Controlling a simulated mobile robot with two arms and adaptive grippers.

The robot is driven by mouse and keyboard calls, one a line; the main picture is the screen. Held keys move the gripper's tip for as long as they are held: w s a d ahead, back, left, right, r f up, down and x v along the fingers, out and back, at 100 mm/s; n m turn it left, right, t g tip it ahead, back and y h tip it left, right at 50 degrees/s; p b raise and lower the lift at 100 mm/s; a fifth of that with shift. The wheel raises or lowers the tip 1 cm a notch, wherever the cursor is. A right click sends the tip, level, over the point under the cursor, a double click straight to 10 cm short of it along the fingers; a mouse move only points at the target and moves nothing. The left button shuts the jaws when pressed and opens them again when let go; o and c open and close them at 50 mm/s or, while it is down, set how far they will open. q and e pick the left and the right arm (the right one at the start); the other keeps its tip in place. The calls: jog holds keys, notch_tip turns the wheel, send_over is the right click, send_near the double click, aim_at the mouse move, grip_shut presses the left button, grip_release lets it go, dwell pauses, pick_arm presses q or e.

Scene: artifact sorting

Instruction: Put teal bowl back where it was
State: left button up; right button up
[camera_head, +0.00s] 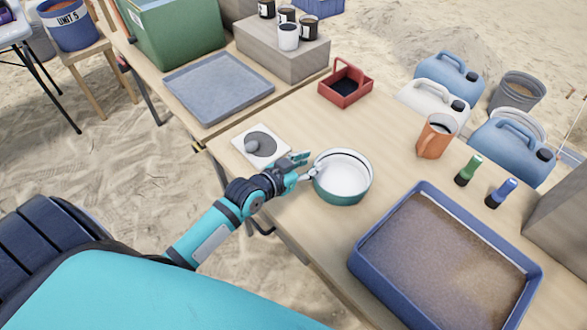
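The teal bowl (342,192) stands upright near the front edge of the wooden table, with a white inside and no contents visible. I cannot tell whether it rests fully on the table or is slightly raised. My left gripper (307,167) is at the bowl's left rim, its fingers reaching to the rim. Whether they are closed on the rim or only beside it is unclear. My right gripper is not in view.
Left of the bowl is a white square plate with a grey round patch and a small grey object (251,148). A blue sand tray (357,268) stands at right. Bare tabletop surrounds the bowl.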

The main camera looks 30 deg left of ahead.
pick_arm(q)
jog(key=v, duration=0.7)
jog(key=shift+s+r, duration=0.2)
jog(key=shift+s, duration=0.1)
dwell(0.3)
dwell(0.9)
